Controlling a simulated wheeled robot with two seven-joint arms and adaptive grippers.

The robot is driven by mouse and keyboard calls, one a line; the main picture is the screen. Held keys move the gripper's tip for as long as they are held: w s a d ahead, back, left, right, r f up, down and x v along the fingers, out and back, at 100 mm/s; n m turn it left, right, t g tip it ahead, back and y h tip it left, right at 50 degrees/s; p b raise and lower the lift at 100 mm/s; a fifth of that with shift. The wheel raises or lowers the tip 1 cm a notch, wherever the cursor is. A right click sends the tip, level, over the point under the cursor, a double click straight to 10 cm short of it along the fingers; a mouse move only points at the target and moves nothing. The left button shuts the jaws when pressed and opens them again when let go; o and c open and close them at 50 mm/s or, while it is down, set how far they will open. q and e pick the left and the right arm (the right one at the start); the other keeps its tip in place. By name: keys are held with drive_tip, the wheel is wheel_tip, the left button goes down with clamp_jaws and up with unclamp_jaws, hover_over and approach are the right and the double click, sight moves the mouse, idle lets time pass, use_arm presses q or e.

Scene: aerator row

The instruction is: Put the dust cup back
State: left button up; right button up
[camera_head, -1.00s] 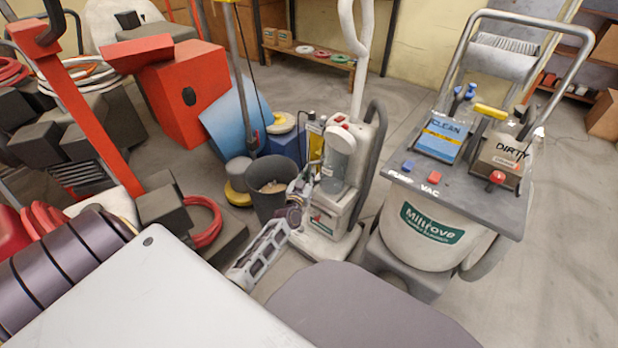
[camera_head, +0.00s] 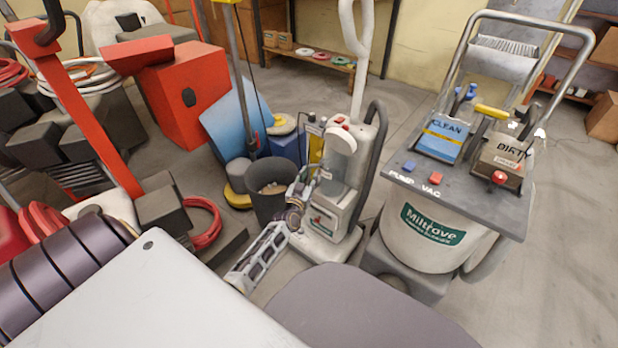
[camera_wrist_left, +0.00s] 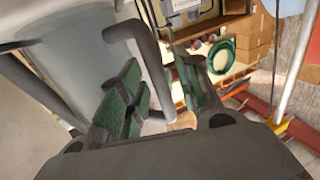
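The dust cup (camera_head: 335,172) is a clear, greyish cylinder at the front of the white upright vacuum (camera_head: 333,222), below its red-marked top. I cannot tell whether it is fully seated. My left gripper (camera_head: 314,172) is close to the cup's left side in the head view. In the left wrist view the cup (camera_wrist_left: 62,62) fills the left, and its grey handle (camera_wrist_left: 150,70) runs between my green-padded fingers (camera_wrist_left: 160,75). The fingers are apart, with gaps visible beside the handle. My right gripper is not in view.
A dark bucket (camera_head: 269,192) stands close left of the vacuum, with spray bottles (camera_head: 313,145) behind. A Miltrove floor machine (camera_head: 432,225) stands to the right. Red equipment (camera_head: 185,95) is at the left. A low shelf (camera_head: 310,58) is at the back wall.

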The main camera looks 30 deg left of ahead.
use_arm(q)
drive_tip(key=shift+r, duration=0.1)
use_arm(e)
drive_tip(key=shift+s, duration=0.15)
use_arm(q)
drive_tip(key=shift+s, duration=0.1)
drive_tip(key=shift+s, duration=0.15)
drive_tip(key=shift+p+v, duration=0.6)
drive_tip(key=shift+v, duration=0.45)
drive_tip(key=p+v, duration=0.3)
drive_tip(key=v, duration=0.6)
drive_tip(key=shift+s, duration=0.15)
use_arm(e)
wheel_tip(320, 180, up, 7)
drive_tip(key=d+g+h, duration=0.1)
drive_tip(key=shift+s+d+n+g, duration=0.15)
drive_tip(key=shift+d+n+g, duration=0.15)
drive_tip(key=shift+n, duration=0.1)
use_arm(q)
drive_tip(key=shift+d, duration=0.15)
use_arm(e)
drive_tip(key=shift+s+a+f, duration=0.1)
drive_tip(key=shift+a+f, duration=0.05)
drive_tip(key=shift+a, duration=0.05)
